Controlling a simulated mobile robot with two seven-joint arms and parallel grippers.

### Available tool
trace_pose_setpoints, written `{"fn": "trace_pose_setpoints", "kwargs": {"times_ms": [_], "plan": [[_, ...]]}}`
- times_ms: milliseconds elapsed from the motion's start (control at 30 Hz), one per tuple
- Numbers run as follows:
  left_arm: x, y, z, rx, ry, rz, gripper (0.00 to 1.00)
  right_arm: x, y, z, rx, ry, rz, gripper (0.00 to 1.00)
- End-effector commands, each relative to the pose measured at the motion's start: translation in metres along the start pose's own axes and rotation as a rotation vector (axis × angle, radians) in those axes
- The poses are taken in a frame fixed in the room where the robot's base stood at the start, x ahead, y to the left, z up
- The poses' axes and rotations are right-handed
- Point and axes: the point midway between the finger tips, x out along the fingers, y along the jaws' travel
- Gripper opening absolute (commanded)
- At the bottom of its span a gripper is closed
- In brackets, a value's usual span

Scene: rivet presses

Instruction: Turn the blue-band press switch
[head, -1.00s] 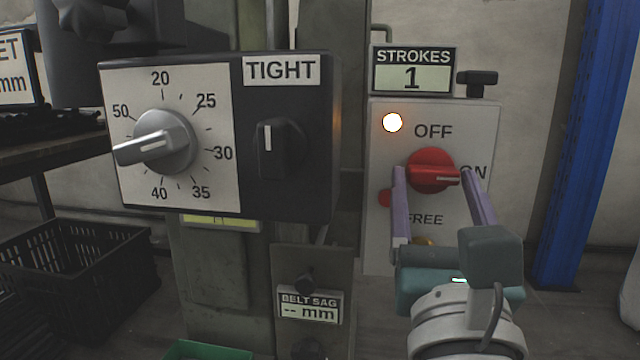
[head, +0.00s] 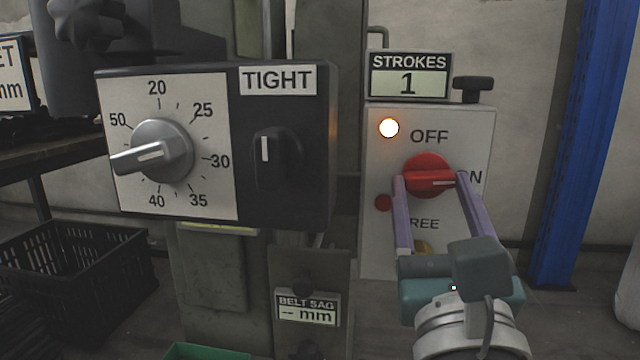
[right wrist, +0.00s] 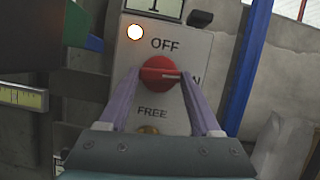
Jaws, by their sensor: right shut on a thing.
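A red rotary switch (head: 428,165) sits on a light grey panel (head: 382,240) marked OFF, ON and FREE. Its white pointer line points right, towards ON. My right gripper (head: 430,177) is shut on this knob, with one purple finger on each side. In the right wrist view, the knob (right wrist: 158,70) is between the fingers, its pointer also to the right. The fingers partly cover the ON and FREE labels. A lamp (head: 389,128) on the panel is lit white. No blue band shows in these views. My left gripper is not in view.
A STROKES display (head: 408,86) reading 1 stands above the panel. Left of it is a black control box (head: 318,150) with a numbered dial (head: 160,151) and a TIGHT selector (head: 277,158). A black crate (head: 75,262) is at lower left, a blue post (head: 578,140) at right.

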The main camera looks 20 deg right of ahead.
Motion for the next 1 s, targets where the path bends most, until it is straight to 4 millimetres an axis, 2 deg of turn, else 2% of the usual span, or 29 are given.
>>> {"fn": "trace_pose_setpoints", "kwargs": {"times_ms": [467, 1000], "plan": [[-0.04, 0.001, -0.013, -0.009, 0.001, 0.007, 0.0, 0.003, -0.005, 0.006, -0.386, 0.0, 0.16, 0.09], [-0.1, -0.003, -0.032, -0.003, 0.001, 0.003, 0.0, 0.004, -0.008, 0.01, -0.859, 0.0, 0.357, 0.09]]}}
